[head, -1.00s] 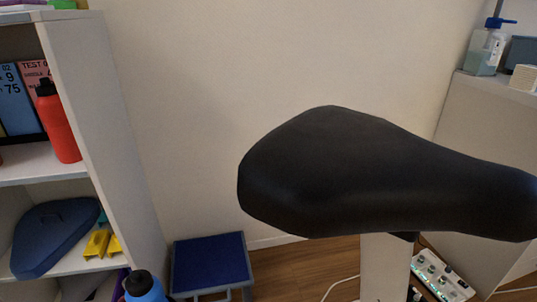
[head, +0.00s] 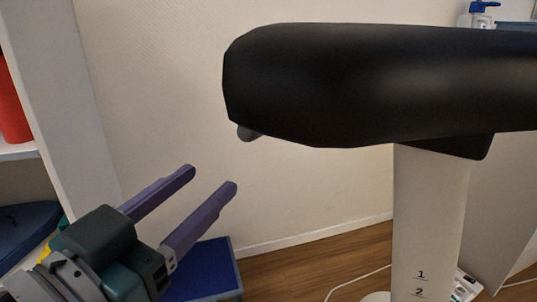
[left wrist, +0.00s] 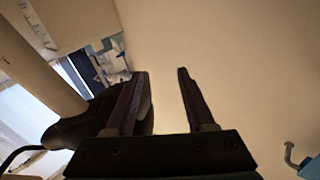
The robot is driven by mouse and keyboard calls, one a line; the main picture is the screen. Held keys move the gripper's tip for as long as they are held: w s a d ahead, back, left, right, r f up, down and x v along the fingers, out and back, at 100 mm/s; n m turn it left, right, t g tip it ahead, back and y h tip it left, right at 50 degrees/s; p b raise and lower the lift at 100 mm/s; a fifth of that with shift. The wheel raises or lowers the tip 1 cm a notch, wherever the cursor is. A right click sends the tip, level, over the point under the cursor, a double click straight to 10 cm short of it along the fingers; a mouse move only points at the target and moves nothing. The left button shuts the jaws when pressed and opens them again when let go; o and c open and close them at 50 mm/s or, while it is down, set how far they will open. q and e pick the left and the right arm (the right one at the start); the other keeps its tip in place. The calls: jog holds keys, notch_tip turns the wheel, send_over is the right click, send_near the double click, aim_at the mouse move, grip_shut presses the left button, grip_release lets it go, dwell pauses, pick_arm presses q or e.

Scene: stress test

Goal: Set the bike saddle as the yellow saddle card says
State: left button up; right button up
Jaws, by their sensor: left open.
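The black bike saddle (head: 360,85) fills the upper right of the head view, on a pale post (head: 428,220) marked 1 and 2. A small grey piece (head: 249,133) sticks out under the saddle's left end. My left gripper (head: 212,178) is open and empty, its purple fingers pointing up and right, below and left of that piece and apart from it. In the left wrist view the open fingers (left wrist: 162,73) have a dark shape (left wrist: 75,125), likely the saddle, beside them. I cannot make out a yellow saddle card. My right gripper is not in view.
A white shelf unit (head: 70,110) with a red bottle (head: 14,105) stands at left. A blue-topped stool (head: 215,268) is low behind my gripper. A white cable (head: 360,280) lies on the wooden floor. Plain wall lies between shelf and saddle.

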pick_arm(q)
jog(key=w+d+r+m+h+b, duration=0.1)
jog(key=w+d+h, duration=0.1)
jog(key=w+d+r+m+h+b, duration=0.1)
jog(key=w+d+r, duration=0.1)
jog(key=d, duration=0.1)
jog(key=w+d+r+m+t+h+b, duration=0.1)
jog(key=w+d+r+h+b, duration=0.1)
jog(key=shift+w+d+r+h, duration=0.15)
jog(key=shift+w+d+h, duration=0.05)
jog(key=shift+d+h, duration=0.1)
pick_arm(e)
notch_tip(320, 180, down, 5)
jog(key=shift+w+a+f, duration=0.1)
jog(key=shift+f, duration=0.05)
pick_arm(q)
jog(key=shift+c, duration=0.3)
grip_shut()
dwell(0.8)
